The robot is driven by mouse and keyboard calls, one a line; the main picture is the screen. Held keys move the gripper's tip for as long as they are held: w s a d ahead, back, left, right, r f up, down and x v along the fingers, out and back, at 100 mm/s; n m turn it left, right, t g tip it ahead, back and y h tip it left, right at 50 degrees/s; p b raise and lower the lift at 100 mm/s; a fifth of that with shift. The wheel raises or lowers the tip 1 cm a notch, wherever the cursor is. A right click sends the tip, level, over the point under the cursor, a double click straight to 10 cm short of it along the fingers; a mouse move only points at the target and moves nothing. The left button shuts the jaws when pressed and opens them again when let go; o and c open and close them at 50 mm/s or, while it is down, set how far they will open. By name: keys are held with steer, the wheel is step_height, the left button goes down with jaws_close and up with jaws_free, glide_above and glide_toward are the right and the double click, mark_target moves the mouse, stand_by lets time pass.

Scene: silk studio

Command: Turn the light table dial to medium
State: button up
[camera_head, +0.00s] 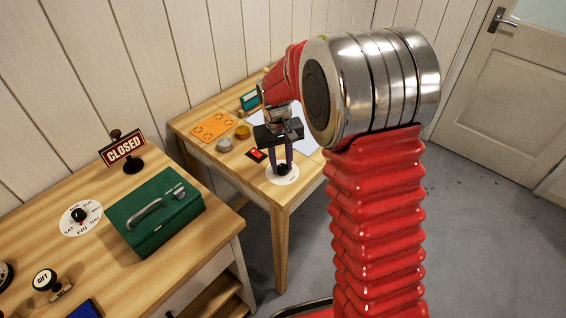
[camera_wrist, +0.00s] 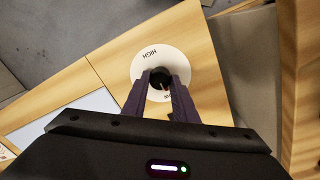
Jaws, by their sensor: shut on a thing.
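The light table dial is a black knob (camera_head: 283,168) on a round white plate (camera_head: 294,177), near the front corner of the far wooden table. In the wrist view the knob (camera_wrist: 159,80) sits between my fingertips, and the white plate (camera_wrist: 180,60) shows the word HIGH on its far side. Other lettering on the plate is mostly hidden by my fingers. My gripper (camera_head: 281,166) points down over the dial, shut on the knob. Which setting the knob points to cannot be read. A white light panel (camera_head: 308,140) lies on the same table, partly behind my arm.
The far table also bears an orange sheet (camera_head: 213,126), two small round tins (camera_head: 242,132), a small red-and-black item (camera_head: 256,155) and a teal box (camera_head: 249,100). The near table holds a green cash box (camera_head: 155,212), a CLOSED sign (camera_head: 124,148), a weekday dial (camera_head: 82,217) and a stamp (camera_head: 47,281).

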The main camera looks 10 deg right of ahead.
steer(key=shift+d, duration=0.1)
steer(key=shift+m, duration=0.3)
steer(key=m, duration=0.3)
steer(key=shift+w, duration=0.1)
steer(key=m, duration=0.9)
steer(key=shift+g, duration=0.3)
steer(key=m, duration=0.5)
steer(key=shift+w+r+y, duration=0.1)
steer(key=shift+y, duration=0.2)
